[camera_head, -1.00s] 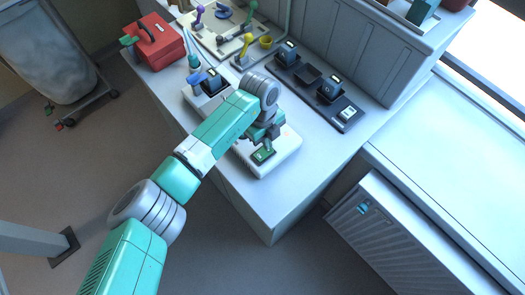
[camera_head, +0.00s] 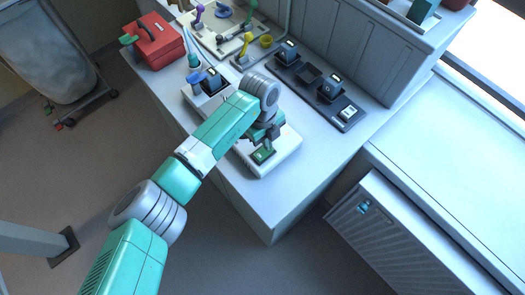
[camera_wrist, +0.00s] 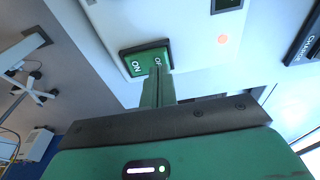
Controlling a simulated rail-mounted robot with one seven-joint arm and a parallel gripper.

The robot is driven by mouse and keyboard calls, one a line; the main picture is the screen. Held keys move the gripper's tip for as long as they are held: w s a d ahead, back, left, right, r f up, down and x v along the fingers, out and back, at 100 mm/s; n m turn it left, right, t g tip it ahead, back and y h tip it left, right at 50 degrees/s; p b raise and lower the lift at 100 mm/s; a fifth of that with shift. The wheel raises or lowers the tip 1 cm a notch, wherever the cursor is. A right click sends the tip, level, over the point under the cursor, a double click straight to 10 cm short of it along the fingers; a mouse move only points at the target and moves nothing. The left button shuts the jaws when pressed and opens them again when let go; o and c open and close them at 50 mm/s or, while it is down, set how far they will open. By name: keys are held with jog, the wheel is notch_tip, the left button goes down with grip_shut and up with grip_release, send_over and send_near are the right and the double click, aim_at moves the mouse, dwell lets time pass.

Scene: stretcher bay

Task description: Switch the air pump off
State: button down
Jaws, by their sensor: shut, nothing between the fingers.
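The air pump looks to be the long white unit (camera_head: 287,158) on the counter, partly hidden by my arm. Its green rocker switch (camera_head: 264,154) is at the near end. My gripper (camera_wrist: 158,68) is shut and empty. Its tip is over the half marked O, at or very near its surface; I cannot tell if it presses. An orange-pink light (camera_wrist: 222,40) shows on the white casing.
A dark charging rack (camera_head: 318,88) with several devices stands behind the pump. A red case (camera_head: 156,42) is at the counter's far left. A tray with coloured items (camera_head: 222,38) is at the back. The counter right of the pump is clear.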

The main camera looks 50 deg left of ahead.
jog(key=shift+f+b, duration=0.4)
jog(key=shift+f, duration=0.2)
jog(key=shift+r, duration=0.1)
notch_tip(320, 180, up, 7)
jog(key=p, duration=0.6)
dwell(0.5)
